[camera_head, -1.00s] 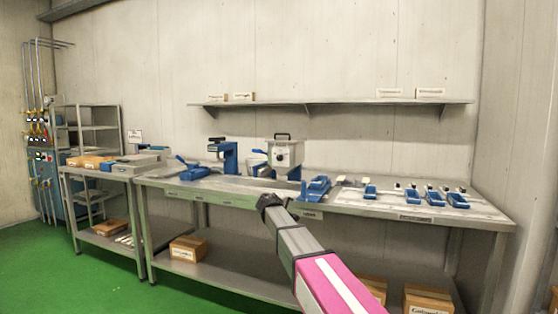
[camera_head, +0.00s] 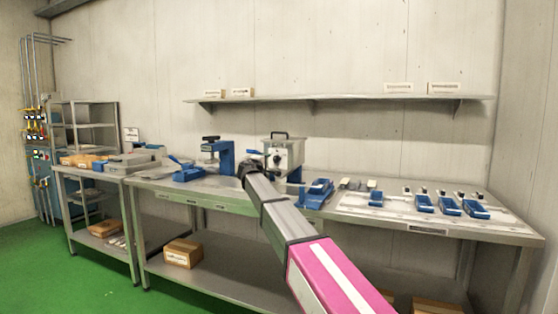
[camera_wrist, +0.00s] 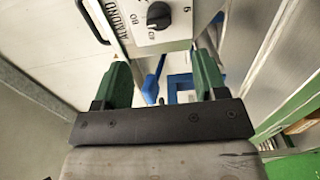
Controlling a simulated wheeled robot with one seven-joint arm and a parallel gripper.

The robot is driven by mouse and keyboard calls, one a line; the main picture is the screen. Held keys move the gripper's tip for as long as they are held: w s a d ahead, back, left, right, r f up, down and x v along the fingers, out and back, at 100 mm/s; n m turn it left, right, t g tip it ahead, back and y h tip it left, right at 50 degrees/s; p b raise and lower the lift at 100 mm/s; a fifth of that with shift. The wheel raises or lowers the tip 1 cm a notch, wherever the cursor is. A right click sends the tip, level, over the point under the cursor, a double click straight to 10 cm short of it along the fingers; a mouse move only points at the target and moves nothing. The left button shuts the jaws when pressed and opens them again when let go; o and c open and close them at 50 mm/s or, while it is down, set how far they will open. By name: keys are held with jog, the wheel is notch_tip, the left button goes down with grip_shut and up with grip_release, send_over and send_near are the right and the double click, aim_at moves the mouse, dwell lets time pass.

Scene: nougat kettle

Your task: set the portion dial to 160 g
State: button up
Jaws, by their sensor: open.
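The white dispenser box (camera_head: 290,150) with a dark top handle stands on the bench in the head view.
A blue press (camera_head: 220,155) stands left of the box. A shelf (camera_head: 340,98) with small boxes runs above. Green floor (camera_head: 100,290) is free in front.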

aim_at(275, 160)
jog(key=x, duration=1.1)
jog(key=shift+w, duration=0.1)
jog(key=c, duration=0.9)
